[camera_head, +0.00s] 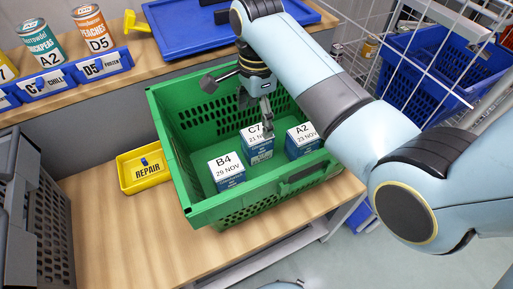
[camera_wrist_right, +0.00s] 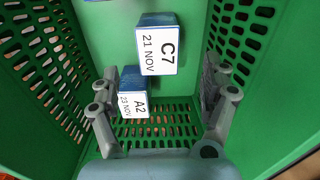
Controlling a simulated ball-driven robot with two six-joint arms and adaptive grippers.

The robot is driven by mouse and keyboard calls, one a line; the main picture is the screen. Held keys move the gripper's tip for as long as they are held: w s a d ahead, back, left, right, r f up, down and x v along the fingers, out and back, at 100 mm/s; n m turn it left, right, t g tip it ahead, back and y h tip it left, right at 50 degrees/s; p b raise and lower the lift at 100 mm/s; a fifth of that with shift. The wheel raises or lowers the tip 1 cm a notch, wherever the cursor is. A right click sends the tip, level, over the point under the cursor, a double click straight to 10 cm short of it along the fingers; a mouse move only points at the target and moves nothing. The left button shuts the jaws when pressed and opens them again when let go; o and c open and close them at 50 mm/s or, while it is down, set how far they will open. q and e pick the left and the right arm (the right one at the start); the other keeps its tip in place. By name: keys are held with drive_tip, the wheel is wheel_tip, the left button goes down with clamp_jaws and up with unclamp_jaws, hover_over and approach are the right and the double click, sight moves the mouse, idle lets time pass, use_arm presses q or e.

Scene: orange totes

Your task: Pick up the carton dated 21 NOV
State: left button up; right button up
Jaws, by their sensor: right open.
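The carton dated 21 NOV, marked C7 (camera_head: 257,147), stands in the green crate (camera_head: 178,135) between two other cartons. It also shows in the right wrist view (camera_wrist_right: 157,48), above and ahead of the fingers. The carton marked B4, 29 NOV (camera_head: 226,172), stands to its left. The carton marked A2, 23 NOV (camera_head: 302,140), stands to its right and shows in the wrist view (camera_wrist_right: 133,103) near the left finger. My right gripper (camera_head: 255,100) points down into the crate, open and empty, close above the C7 carton. My left gripper is out of view.
A yellow REPAIR bin (camera_head: 144,169) sits left of the crate on the wooden bench (camera_head: 120,240). Cans and small blue bins line the back shelf. A wire rack with a blue basket (camera_head: 425,80) stands at right.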

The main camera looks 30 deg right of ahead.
sight(257, 144)
wheel_tip(257, 144, down, 10)
drive_tip(key=shift+s+f+b, duration=0.1)
drive_tip(key=shift+f+b, duration=0.15)
drive_tip(key=shift+b, duration=0.15)
drive_tip(key=c, duration=1.5)
